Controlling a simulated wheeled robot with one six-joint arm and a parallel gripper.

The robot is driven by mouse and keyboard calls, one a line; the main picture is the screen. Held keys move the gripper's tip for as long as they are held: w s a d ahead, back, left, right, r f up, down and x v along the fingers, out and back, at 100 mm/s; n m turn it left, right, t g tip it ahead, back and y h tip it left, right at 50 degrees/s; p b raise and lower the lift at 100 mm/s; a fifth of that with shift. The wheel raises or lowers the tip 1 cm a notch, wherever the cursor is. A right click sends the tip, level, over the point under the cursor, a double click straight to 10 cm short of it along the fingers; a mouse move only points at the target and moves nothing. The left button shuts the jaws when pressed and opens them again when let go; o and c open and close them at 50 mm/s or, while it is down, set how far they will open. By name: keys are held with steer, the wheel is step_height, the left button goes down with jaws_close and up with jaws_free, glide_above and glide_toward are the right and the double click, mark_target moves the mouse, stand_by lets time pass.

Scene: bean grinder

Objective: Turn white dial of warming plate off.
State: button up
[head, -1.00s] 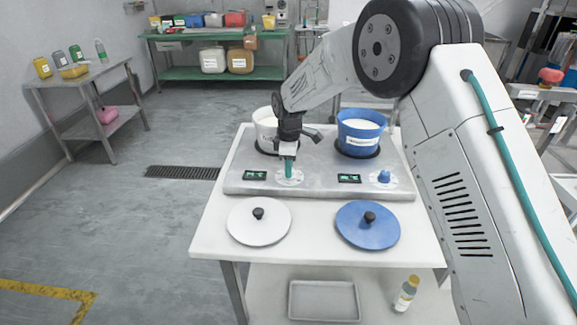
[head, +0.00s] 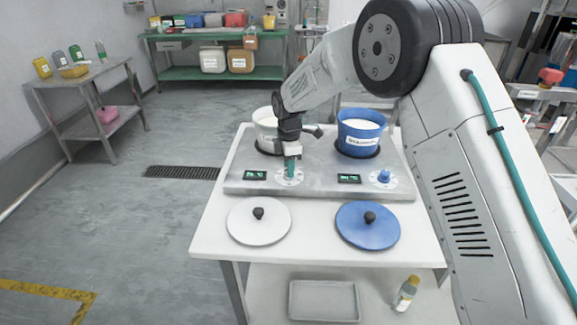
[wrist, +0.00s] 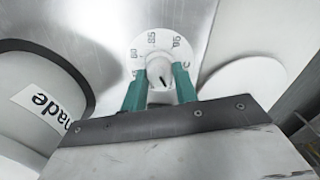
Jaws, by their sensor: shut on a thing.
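The warming plate (head: 316,178) is a grey metal unit on the white table. Its white dial, at the left of the front face, is mostly hidden by my gripper in the head view. In the wrist view the white dial (wrist: 159,70) shows a round knob with a dark pointer mark and a printed scale around it. My gripper (head: 291,171) reaches down to this dial. Its green fingers, also in the wrist view (wrist: 160,88), are shut on the knob from both sides. The blue dial (head: 384,176) is at the right of the front face.
A white pot (head: 266,122) and a blue pot (head: 361,128) stand on the plate behind the dials. A white lid (head: 259,226) and a blue lid (head: 367,230) lie on the table in front. Two small displays (head: 255,175) sit beside the dials.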

steer(key=shift+r, duration=0.1)
steer(key=o, duration=1)
step_height(320, 180, up, 8)
steer(key=shift+f, duration=0.15)
